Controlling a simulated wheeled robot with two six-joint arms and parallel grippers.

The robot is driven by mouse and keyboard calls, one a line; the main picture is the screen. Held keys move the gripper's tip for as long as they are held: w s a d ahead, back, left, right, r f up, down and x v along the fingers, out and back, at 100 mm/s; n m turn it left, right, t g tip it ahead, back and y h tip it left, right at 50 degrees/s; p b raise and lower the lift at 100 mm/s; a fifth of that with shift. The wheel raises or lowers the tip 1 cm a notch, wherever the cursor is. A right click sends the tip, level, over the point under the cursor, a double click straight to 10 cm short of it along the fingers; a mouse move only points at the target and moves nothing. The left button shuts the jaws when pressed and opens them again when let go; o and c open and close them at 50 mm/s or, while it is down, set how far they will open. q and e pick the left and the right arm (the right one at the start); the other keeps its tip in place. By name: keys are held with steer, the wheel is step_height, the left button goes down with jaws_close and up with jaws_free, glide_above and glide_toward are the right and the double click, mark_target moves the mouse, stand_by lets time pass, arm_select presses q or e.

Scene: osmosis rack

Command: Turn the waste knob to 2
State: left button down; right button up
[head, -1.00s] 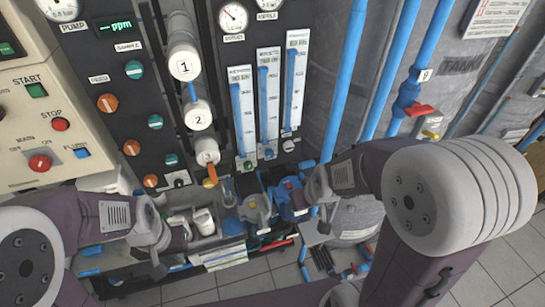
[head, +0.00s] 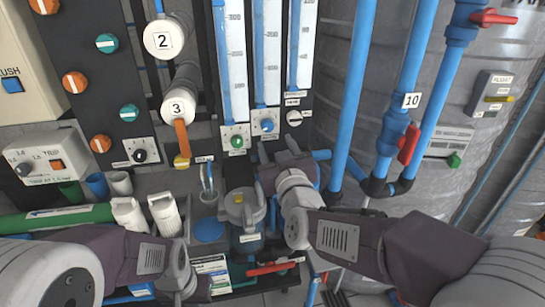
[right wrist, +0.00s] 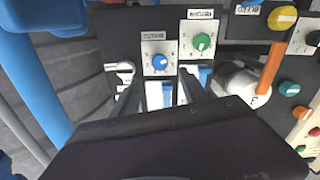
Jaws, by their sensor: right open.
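A row of knobs sits under the flow meters: a green knob (head: 237,142), a blue knob (head: 267,125) and a white knob (head: 294,118). In the right wrist view the panel appears upside down, with the green knob (right wrist: 203,41) and blue knob (right wrist: 159,63) on dial plates. My right gripper (right wrist: 160,88) is open and empty, its fingers pointing toward the blue knob, apparently short of it. My left gripper (head: 183,270) is low at the left; its jaws are unclear.
An orange lever (head: 182,137) and white cylinder 3 (head: 178,107) stand left of the knobs. A blue pipe (head: 352,100) and a red-handled valve (head: 408,143) are to the right. A filter housing (head: 243,208) and white bottles (head: 165,213) stand below.

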mark_target(268, 128)
steer(key=w, duration=0.3)
steer(key=w+a, duration=0.1)
steer(key=w, duration=0.5)
steer(key=shift+a+b, duration=0.35)
steer(key=shift+b, duration=0.05)
jaws_close()
steer(key=shift+f, duration=0.1)
steer(key=shift+m, duration=0.3)
